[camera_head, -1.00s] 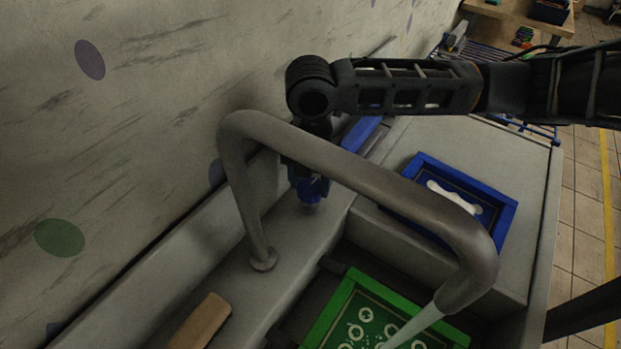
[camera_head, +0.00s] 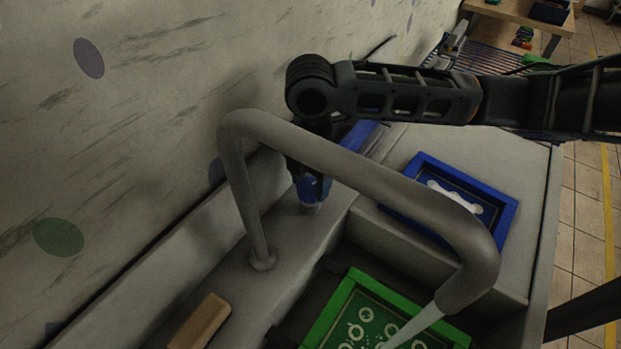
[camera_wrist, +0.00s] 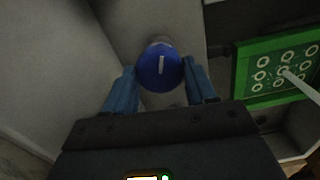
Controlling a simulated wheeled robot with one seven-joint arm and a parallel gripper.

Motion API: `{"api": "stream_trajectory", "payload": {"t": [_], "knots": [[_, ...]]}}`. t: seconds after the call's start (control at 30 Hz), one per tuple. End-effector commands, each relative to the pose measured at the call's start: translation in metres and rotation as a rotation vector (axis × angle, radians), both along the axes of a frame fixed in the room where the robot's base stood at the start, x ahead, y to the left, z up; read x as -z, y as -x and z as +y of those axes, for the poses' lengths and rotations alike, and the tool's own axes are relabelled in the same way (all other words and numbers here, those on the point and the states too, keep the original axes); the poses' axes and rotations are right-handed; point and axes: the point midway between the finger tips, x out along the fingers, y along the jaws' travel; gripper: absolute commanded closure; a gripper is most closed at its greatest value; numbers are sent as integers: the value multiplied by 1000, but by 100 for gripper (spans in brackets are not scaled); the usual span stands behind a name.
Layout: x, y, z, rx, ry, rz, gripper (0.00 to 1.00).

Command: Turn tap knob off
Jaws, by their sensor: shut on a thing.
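The blue tap knob (camera_wrist: 160,68) has a white line on its face, pointing up and down in the wrist view. In the head view the knob (camera_head: 311,187) sits on the grey sink ledge behind the tap pipe. My gripper (camera_wrist: 162,80) has its two blue fingers on either side of the knob and is shut on it. The grey tap (camera_head: 340,160) arches over the sink. A pale water stream (camera_head: 413,327) runs from its spout onto the green screen frame (camera_head: 345,297) in the basin; the stream also shows in the wrist view (camera_wrist: 301,86).
A blue screen frame (camera_head: 506,213) lies on the grey counter to the right. A tan block (camera_head: 200,322) lies on the ledge at the lower left. The wall (camera_head: 120,130) stands close along the left.

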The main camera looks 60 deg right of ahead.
Motion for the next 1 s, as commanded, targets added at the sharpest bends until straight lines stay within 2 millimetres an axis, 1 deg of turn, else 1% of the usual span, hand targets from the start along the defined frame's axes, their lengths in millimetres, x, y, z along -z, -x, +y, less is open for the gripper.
{"api": "stream_trajectory", "payload": {"t": [0.7,1.0], "knots": [[0,1,0,684,-2,0,75],[0,1,1,949,-1,1,75]]}}
